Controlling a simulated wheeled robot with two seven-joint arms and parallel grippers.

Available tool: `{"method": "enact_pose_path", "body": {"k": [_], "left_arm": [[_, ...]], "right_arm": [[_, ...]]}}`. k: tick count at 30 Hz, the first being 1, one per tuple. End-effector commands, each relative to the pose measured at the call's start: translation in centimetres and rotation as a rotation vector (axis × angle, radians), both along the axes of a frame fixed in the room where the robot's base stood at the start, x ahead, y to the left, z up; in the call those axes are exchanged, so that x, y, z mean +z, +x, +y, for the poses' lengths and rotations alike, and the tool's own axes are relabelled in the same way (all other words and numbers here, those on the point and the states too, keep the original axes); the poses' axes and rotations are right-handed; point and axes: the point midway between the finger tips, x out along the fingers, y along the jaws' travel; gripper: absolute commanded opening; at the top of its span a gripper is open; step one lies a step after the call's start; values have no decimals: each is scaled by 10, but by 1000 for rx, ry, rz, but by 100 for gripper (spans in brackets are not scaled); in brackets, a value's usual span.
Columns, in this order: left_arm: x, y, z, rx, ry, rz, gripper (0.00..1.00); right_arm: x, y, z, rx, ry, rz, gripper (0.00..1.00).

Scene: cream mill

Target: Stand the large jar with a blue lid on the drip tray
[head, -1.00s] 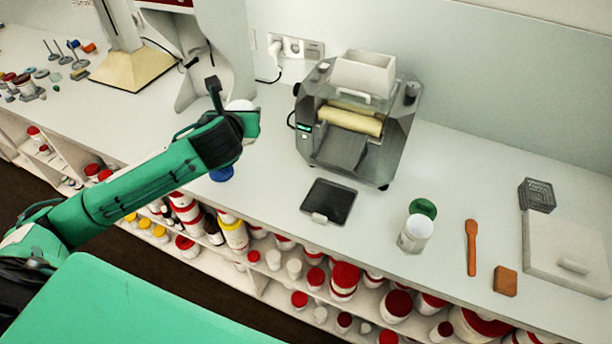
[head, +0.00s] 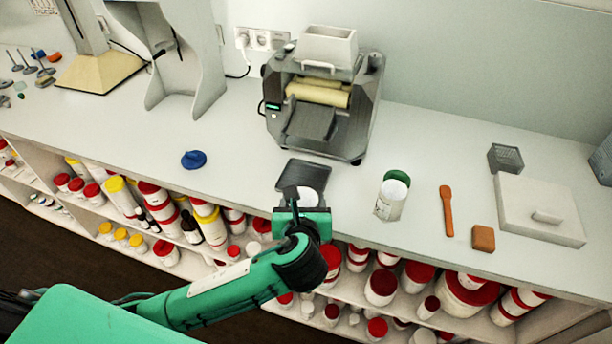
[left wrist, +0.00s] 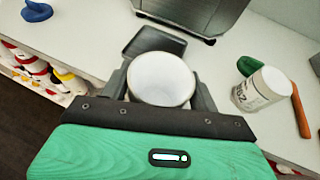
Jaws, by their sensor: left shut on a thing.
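My right gripper is out of view.
The grey mill (head: 322,105) stands behind the tray. Shelves of jars sit below the counter edge.

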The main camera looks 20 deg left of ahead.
Motion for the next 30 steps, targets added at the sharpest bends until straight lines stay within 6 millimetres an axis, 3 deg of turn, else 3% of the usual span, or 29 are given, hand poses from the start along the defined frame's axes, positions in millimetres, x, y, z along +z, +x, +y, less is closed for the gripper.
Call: {"method": "enact_pose_path", "body": {"k": [12, 18, 25, 30], "left_arm": [[4, 108, 32, 5, 1, 0, 40], [3, 148, 44, 4, 1, 0, 40], [-3, 160, 47, 2, 0, 2, 40], [-26, 159, 47, 1, 0, 5, 40]], "right_arm": [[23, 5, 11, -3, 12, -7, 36], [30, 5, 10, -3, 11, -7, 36], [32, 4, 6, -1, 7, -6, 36], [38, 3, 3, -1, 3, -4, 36]]}}
